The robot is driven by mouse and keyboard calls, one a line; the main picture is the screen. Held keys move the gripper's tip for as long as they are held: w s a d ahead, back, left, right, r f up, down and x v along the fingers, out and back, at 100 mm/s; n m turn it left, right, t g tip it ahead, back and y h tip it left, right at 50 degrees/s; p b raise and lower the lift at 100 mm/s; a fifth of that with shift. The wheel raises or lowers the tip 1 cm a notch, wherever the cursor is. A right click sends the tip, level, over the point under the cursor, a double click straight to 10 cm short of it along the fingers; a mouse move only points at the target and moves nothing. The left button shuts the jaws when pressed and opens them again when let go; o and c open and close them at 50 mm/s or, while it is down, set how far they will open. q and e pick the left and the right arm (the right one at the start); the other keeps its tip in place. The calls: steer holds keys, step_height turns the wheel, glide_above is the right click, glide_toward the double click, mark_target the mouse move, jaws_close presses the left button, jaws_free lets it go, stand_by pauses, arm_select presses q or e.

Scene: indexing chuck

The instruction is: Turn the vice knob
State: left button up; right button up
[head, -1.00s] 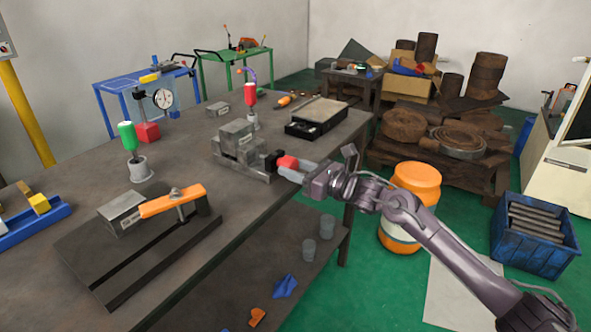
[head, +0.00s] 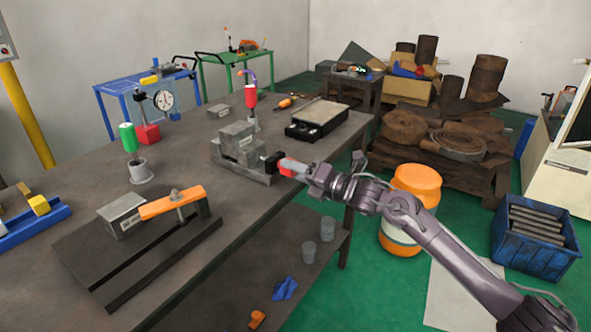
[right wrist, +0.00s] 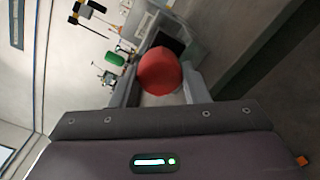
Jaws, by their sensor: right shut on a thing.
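The grey metal vice (head: 238,152) stands on the workbench near its right edge. Its red knob (head: 288,167) is on a black end piece (head: 273,162) at the vice's right side. My right gripper (head: 293,170) is shut on the red knob, reaching in from the right. In the right wrist view the round red knob (right wrist: 160,72) sits between the fingers of my gripper (right wrist: 163,97). Part of the knob is hidden by the fingers in the head view. My left gripper is not in view.
A black tray (head: 335,128) lies behind the vice on the workbench (head: 190,215). A clamp with an orange handle (head: 172,202) stands front left. An orange and white drum (head: 415,180) is on the floor beyond my right arm.

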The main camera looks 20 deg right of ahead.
arm_select(q)
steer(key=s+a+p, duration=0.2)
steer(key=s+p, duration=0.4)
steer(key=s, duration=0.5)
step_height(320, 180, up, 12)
steer(key=p, duration=1.2)
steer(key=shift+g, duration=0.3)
arm_select(e)
steer(key=n, duration=3.5)
steer(key=shift+w+d, duration=0.1)
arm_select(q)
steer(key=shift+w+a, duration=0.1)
arm_select(e)
steer(key=o, duration=1)
